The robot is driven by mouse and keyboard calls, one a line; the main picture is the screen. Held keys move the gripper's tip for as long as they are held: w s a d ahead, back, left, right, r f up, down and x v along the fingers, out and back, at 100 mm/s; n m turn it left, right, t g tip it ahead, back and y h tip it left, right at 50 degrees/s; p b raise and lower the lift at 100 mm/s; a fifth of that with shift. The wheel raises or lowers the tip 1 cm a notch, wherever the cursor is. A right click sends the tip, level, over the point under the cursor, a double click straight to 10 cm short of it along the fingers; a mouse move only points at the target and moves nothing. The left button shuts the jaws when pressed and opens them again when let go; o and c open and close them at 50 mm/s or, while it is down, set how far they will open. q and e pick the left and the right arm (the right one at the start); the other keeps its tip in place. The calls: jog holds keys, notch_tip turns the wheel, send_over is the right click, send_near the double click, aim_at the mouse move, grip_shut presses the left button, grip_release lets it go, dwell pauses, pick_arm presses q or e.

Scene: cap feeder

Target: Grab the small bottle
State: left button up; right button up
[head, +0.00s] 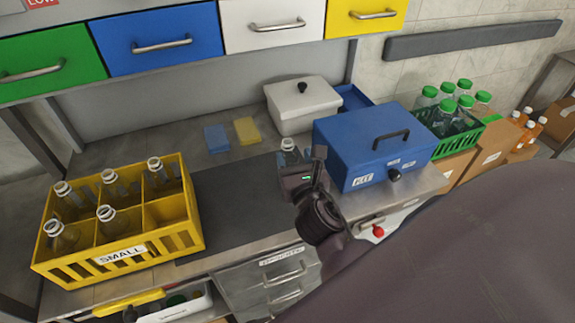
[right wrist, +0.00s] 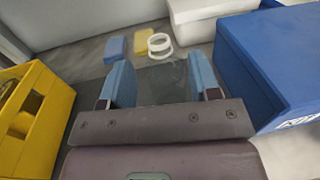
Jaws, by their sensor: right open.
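A small clear bottle (head: 288,157) with a whitish ring at its neck stands on the dark mat, partly hidden behind my right gripper (head: 299,173). In the right wrist view the clear bottle (right wrist: 170,72) shows faintly between the two blue fingers of my right gripper (right wrist: 160,80). The fingers are open on either side of it; I cannot tell whether they touch it. More small bottles (head: 110,221) stand in the yellow crate (head: 168,242) marked SMALL, at the left. My left gripper is out of view.
A blue sponge (head: 217,139) and a yellow sponge (head: 247,131) lie at the back. The dark mat (head: 235,205) is clear towards the crate.

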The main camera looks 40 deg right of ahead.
aim_at(289, 145)
jog(key=shift+x, duration=2.95)
jog(key=shift+r, duration=0.15)
jog(key=shift+c, duration=0.2)
grip_shut()
